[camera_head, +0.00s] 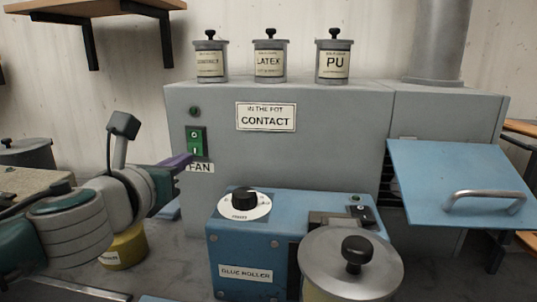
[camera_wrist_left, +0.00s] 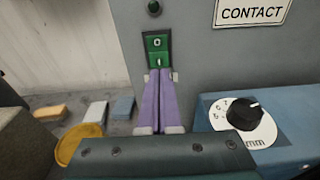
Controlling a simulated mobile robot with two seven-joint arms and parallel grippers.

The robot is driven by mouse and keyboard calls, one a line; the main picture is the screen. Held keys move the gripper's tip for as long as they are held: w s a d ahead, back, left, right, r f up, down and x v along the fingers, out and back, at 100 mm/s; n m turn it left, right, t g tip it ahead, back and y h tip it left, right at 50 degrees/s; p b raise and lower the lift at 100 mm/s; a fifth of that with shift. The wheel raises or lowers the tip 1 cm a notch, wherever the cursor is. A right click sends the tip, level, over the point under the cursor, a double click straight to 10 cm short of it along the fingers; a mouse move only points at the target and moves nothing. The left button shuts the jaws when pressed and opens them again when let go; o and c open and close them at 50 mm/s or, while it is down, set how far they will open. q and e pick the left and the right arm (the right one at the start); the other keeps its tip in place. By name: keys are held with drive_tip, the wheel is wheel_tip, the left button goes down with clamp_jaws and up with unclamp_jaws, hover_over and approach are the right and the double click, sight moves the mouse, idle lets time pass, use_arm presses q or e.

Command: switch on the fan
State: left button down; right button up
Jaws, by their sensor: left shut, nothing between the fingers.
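The green fan switch (camera_head: 196,141) sits on the front of the grey cabinet, above a label reading FAN (camera_head: 199,168). It also shows in the left wrist view (camera_wrist_left: 157,48), with a 0 mark on its upper half and an I mark lower down. My left gripper (camera_head: 188,158) has purple fingers, shut together and empty. In the left wrist view the fingertips (camera_wrist_left: 159,73) overlap the lower end of the switch. I cannot tell whether they touch it. A small dark green lamp (camera_head: 194,111) above the switch looks unlit. My right gripper is not in view.
The blue glue roller box (camera_head: 243,250) with a black dial (camera_head: 245,199) and a lidded pot (camera_head: 352,265) stands right of my left gripper. A yellow can (camera_head: 125,248) is below my arm. Several labelled tins, including PU (camera_head: 334,62), stand on the grey cabinet (camera_head: 330,120).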

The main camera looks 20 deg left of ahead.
sight(195, 152)
use_arm(q)
drive_tip(key=shift+x, duration=1.8)
drive_tip(key=shift+w+f+b, duration=0.15)
drive_tip(key=shift+b, duration=0.95)
drive_tip(key=shift+a, duration=0.1)
